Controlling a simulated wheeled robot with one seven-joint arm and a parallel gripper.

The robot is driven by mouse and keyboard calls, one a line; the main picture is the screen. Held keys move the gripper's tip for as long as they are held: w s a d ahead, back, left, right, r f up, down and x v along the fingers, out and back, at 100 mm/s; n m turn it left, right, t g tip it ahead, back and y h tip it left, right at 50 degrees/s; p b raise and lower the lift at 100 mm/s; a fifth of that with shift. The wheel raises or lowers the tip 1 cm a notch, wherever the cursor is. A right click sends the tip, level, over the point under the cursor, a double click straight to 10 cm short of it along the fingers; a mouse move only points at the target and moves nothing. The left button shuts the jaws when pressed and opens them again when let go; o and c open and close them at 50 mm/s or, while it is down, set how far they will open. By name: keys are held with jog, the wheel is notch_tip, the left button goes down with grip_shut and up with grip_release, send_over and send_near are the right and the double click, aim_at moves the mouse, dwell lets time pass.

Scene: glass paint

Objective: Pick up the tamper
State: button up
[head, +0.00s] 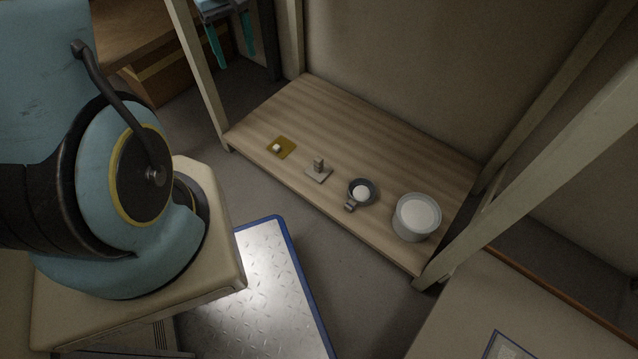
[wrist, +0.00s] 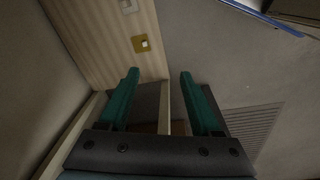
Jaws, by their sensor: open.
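The tamper (head: 319,170) seems to be the small grey flat plate with an upright block handle. It stands on the wooden shelf board (head: 345,120), between a yellow square and a dark pan. In the wrist view a pale plate at the top edge (wrist: 128,5) may be the tamper, cut off by the frame. My gripper (head: 237,59) is at the top left of the head view, beyond the board's far left end and apart from the tamper. Its teal fingers are open and empty in the wrist view (wrist: 159,73).
A yellow square (head: 281,147) bears a small white block. The dark pan (head: 351,199) holds a white ball. A white bucket (head: 403,228) stands near the board's right end. Pale posts (head: 205,85) rise at the corners. The back of the board is clear.

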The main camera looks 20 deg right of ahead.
jog(key=d+f+n+b, duration=0.1)
jog(key=d+f+b, duration=0.4)
jog(key=f, duration=0.5)
jog(key=s+d+f+n+b, duration=0.1)
jog(key=d+f+b, duration=0.5)
jog(key=f, duration=0.5)
jog(key=s+d+f+n+b, duration=0.1)
jog(key=d+f+b, duration=0.4)
jog(key=f, duration=0.5)
jog(key=shift+s+d+f+n+g+b, duration=0.2)
jog(key=shift+n+g+b, duration=0.15)
jog(key=shift+b, duration=0.95)
jog(key=b, duration=0.2)
send_over(319, 159)
notch_tip(319, 159, down, 5)
jog(key=shift+r, duration=0.2)
notch_tip(319, 159, down, 6)
jog(key=b, duration=0.3)
jog(key=shift+f, duration=0.1)
jog(key=shift+c, duration=0.2)
grip_shut()
